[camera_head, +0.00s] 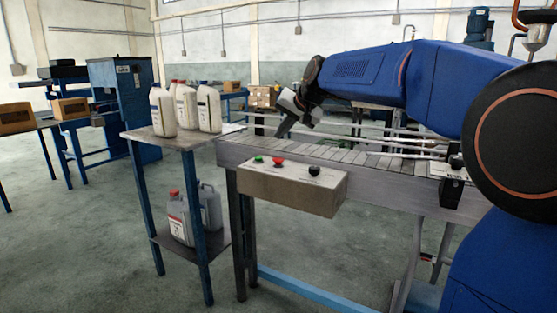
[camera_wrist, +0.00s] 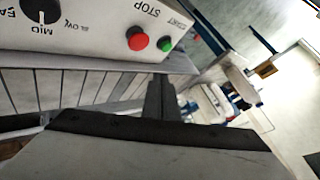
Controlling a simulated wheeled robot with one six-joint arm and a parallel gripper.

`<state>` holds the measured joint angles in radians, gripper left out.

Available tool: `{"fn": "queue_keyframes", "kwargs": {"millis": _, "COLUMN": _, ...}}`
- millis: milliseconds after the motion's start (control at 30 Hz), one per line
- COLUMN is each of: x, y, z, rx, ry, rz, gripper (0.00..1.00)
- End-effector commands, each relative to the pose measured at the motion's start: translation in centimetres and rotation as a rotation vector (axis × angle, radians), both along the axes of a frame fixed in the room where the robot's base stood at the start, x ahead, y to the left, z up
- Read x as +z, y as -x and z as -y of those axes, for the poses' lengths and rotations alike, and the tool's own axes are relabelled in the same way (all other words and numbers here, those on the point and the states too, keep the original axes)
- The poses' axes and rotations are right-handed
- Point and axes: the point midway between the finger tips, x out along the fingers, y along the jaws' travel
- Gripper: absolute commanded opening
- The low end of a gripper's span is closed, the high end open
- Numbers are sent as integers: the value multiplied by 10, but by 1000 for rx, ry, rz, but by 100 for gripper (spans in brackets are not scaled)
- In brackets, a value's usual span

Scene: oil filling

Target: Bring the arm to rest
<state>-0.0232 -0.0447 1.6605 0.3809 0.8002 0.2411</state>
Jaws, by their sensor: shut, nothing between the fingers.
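My arm reaches from the right over the conveyor in the head view. My gripper (camera_head: 282,132) hangs at its far end, pointing down and slightly left above the conveyor belt (camera_head: 345,154). It is shut with nothing in it. In the wrist view the shut fingers (camera_wrist: 163,88) show at the middle, beside the control box (camera_wrist: 75,25) on the conveyor's side. I cannot tell how far the fingertips are above the belt.
The control box (camera_head: 290,188) carries a green button (camera_head: 258,159), a red button (camera_head: 278,161) and a black knob (camera_head: 314,171). Several white jugs (camera_head: 209,109) stand on a small table (camera_head: 167,140) left of the conveyor. Grey jugs (camera_head: 210,206) stand on its lower shelf. Open floor lies further left.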

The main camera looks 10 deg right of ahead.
Motion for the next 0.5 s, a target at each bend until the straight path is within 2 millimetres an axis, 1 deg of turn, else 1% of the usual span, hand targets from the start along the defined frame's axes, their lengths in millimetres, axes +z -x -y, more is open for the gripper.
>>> {"fn": "queue_keyframes", "kwargs": {"millis": 167, "x": 0, "y": 2, "z": 0, "rx": 1, "ry": 2, "rz": 0, "gripper": 0}}
{"fn": "queue_keyframes", "kwargs": {"millis": 267, "x": -4, "y": 15, "z": 2, "rx": 7, "ry": 16, "rz": -6, "gripper": 0}}
{"fn": "queue_keyframes", "kwargs": {"millis": 367, "x": -12, "y": 45, "z": 7, "rx": 19, "ry": 47, "rz": -18, "gripper": 0}}
{"fn": "queue_keyframes", "kwargs": {"millis": 467, "x": -26, "y": 86, "z": 14, "rx": 40, "ry": 93, "rz": -38, "gripper": 0}}
{"fn": "queue_keyframes", "kwargs": {"millis": 500, "x": -33, "y": 103, "z": 17, "rx": 48, "ry": 111, "rz": -46, "gripper": 0}}
